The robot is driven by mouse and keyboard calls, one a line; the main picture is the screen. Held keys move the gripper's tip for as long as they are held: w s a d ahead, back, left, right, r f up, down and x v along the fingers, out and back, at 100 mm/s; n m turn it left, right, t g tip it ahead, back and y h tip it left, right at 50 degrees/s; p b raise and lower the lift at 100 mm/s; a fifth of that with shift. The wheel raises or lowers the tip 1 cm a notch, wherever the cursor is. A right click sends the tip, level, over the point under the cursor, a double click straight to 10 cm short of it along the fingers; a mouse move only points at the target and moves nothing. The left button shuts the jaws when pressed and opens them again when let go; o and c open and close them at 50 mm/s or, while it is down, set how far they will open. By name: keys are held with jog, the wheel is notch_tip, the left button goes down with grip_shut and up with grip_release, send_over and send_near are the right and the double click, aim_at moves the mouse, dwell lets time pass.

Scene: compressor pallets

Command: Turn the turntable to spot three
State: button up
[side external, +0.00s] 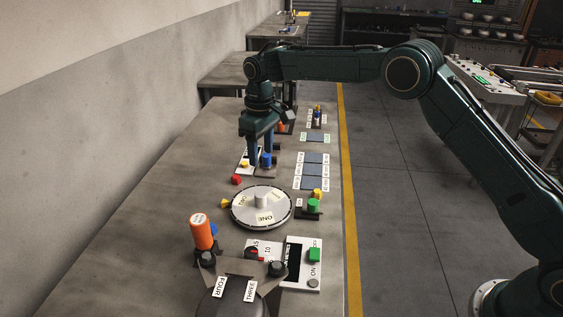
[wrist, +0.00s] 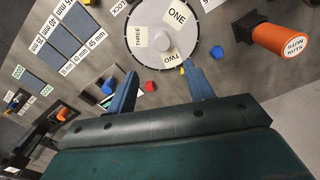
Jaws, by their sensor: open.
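The turntable (side external: 283,207) is a pale grey round disc on the bench with a raised centre knob (side external: 261,201) and paper labels. In the wrist view the turntable (wrist: 150,14) shows labels ONE, TWO and THREE. A small yellow pointer (side external: 225,203) sits at its rim; in the wrist view the yellow pointer (wrist: 183,69) is beside the TWO label. My gripper (side external: 261,162) points down, open, above the bench beyond the turntable.
A red knob (side external: 236,180) lies near the turntable. A green button (side external: 313,205) stands to its right. A tall orange handle (side external: 201,232) and a white switch panel (side external: 309,272) stand nearer the camera. Dark labelled plates (side external: 312,171) lie beyond.

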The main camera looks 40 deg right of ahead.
aim_at(261, 194)
jog(key=shift+w+a+f, duration=0.2)
jog(key=shift+a+f, duration=0.15)
jog(key=shift+f, duration=0.15)
notch_tip(261, 194, down, 14)
jog(key=shift+r, duration=0.1)
dwell(0.6)
grip_shut()
